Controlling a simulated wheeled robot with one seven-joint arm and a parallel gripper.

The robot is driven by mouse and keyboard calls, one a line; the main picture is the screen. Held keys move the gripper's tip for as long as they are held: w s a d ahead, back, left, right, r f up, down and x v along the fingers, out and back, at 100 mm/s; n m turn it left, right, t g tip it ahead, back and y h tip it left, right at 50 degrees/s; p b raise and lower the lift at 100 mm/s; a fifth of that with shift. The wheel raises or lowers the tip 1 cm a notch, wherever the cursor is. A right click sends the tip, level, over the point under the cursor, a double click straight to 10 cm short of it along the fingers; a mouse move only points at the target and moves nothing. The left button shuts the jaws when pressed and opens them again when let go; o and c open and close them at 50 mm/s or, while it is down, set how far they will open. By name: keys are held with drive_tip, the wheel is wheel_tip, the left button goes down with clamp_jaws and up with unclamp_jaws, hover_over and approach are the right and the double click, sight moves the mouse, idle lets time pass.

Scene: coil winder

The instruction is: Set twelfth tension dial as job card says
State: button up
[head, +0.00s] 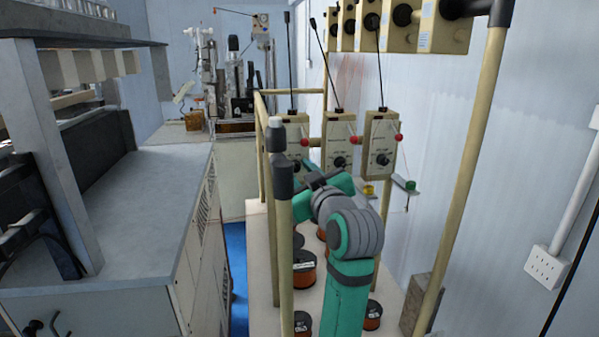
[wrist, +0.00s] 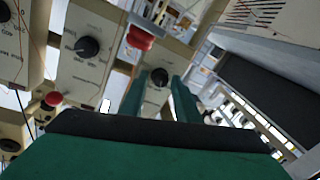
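Three cream tension boxes stand in a row on the frame in the head view, each with a black dial: left (head: 293,164), middle (head: 340,162) and right (head: 382,159). I cannot tell which is the twelfth. In the wrist view, my gripper (wrist: 159,95) has its two green fingers apart with nothing between them that I can see held. A black dial (wrist: 159,77) shows between the fingertips, apparently beyond them; contact cannot be told. Another dial (wrist: 87,47) is to its left. I see no readable job card.
More tension boxes (head: 368,22) hang on the upper rail. Red balls (head: 304,142) and thin rods stick out near the dials. Frame posts (head: 470,160) stand close to my arm. Copper wire spools (head: 304,268) sit below. A grey bench (head: 150,215) stands left.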

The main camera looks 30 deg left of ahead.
drive_tip(key=shift+c, duration=0.2)
clamp_jaws()
drive_tip(key=shift+m, duration=0.3)
drive_tip(key=m, duration=0.3)
drive_tip(key=shift+f, duration=0.15)
drive_tip(key=shift+m+t+y, duration=0.3)
drive_tip(key=shift+m+t, duration=0.3)
drive_tip(key=shift+m, duration=1.6)
